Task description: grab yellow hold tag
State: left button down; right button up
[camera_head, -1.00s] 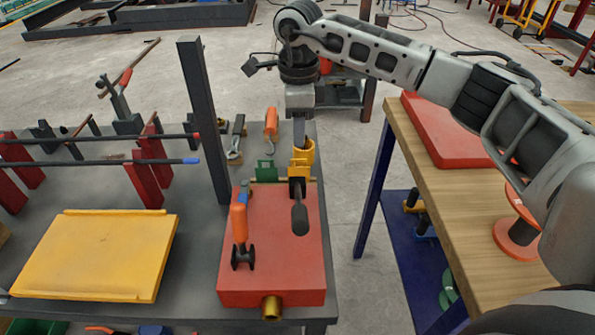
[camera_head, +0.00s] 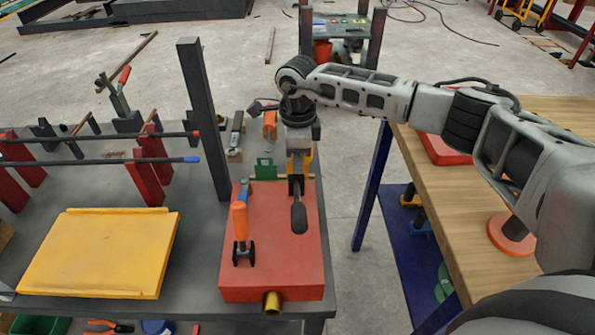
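A small yellow piece, which looks like the yellow hold tag (camera_head: 309,160), is at the back right corner of the red box (camera_head: 280,268). It is mostly hidden behind my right gripper (camera_head: 297,170). My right gripper points down in front of it, just above the dark lever with a rounded end (camera_head: 299,218) on the box. Its fingers overlap the lever's stem, so I cannot tell whether they are open, shut or touching the tag. My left gripper is not in view.
A dark upright post (camera_head: 203,120) stands close on the left. A yellow panel (camera_head: 100,252) lies further left. A wooden bench (camera_head: 452,205) stands to the right.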

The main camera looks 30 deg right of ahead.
grip_shut()
